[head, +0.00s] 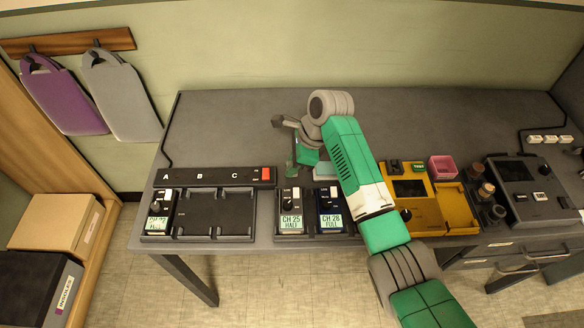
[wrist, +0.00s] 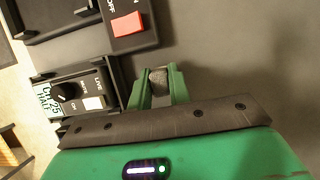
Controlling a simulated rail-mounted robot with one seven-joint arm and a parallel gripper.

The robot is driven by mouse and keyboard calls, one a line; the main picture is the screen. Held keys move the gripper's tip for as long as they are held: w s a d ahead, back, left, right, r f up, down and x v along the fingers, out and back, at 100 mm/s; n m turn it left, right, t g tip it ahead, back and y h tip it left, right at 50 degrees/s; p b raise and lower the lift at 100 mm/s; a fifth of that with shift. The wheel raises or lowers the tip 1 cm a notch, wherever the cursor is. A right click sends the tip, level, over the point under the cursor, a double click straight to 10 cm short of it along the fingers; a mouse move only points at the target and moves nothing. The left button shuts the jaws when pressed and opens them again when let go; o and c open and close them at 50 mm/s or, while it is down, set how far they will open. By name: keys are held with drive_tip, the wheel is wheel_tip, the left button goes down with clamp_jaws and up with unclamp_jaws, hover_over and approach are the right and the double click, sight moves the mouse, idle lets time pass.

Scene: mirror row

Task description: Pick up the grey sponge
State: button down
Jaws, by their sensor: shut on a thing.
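The grey sponge (wrist: 158,76) is a small, rough, dark grey block in the wrist view. It sits between the two green fingers of my gripper (wrist: 161,84), which are shut on it. In the head view my gripper (head: 291,165) is low over the back middle of the table, just behind the CH 25 device. I cannot make out the sponge in the head view. I cannot tell whether it touches the table.
The CH 25 device (head: 291,211) and the CH 26 device (head: 329,210) stand in front of my gripper. A black strip with a red switch (head: 266,174) lies to its left. A yellow unit (head: 458,207) and pink box (head: 441,167) are right. The table's back left (head: 225,125) is clear.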

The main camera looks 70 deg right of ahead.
wheel_tip(320, 180, up, 10)
drive_tip(key=shift+r+p, duration=0.1)
drive_tip(key=shift+p, duration=1)
